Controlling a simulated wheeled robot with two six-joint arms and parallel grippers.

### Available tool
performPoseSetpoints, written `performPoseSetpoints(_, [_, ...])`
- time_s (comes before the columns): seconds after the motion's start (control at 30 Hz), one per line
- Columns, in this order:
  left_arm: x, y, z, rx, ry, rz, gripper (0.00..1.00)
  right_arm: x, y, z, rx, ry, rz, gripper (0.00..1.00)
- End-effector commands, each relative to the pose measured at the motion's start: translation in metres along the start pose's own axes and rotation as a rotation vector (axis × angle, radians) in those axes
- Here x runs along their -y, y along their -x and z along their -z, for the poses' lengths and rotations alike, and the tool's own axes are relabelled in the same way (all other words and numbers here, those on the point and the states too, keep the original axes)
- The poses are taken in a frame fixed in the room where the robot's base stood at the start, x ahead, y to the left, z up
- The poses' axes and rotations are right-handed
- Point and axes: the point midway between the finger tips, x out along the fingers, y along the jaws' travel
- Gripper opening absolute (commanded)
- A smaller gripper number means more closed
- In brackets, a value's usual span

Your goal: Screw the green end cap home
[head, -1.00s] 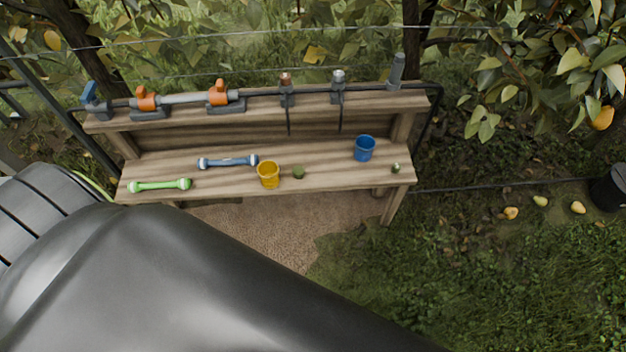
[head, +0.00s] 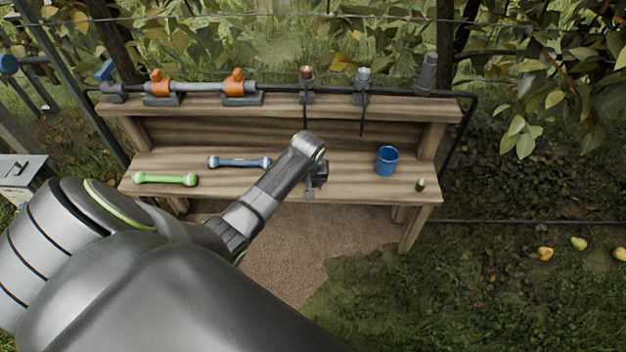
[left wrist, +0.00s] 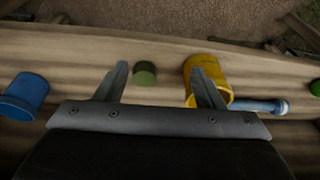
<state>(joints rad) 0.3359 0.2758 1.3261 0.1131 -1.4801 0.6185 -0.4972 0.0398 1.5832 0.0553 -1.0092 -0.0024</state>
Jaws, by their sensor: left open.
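A dark green round cap (left wrist: 145,73), seemingly the green end cap, lies on the bench's lower board in the left wrist view. My left gripper (left wrist: 160,68) is open and empty, its fingers pointing at the board; the cap appears between the fingertips, nearer one finger, with no contact that I can make out. In the head view my left gripper (head: 314,184) hangs over the middle of the bench, and my arm hides the cap. A second small green piece (head: 421,184) stands at the bench's right end. My right gripper is not in view.
A yellow bucket (left wrist: 212,72) is close beside one finger. A blue bucket (head: 387,161), a blue tube (head: 240,162) and a green tube (head: 165,179) are on the lower board (head: 345,192). The upper shelf carries a pipe with orange valves (head: 235,84) and upright stubs (head: 363,78).

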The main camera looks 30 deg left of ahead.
Motion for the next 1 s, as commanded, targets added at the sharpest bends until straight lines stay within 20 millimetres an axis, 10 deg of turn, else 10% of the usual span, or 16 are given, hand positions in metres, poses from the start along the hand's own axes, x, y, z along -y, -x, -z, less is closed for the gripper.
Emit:
performPoseSetpoints(0.4, [-0.027, 0.086, 0.047, -0.028, 0.139, 0.007, 0.62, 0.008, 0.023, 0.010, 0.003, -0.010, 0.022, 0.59])
performPoseSetpoints(1.0, [-0.027, 0.071, 0.048, -0.025, 0.144, 0.010, 0.62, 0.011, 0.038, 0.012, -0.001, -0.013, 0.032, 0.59])
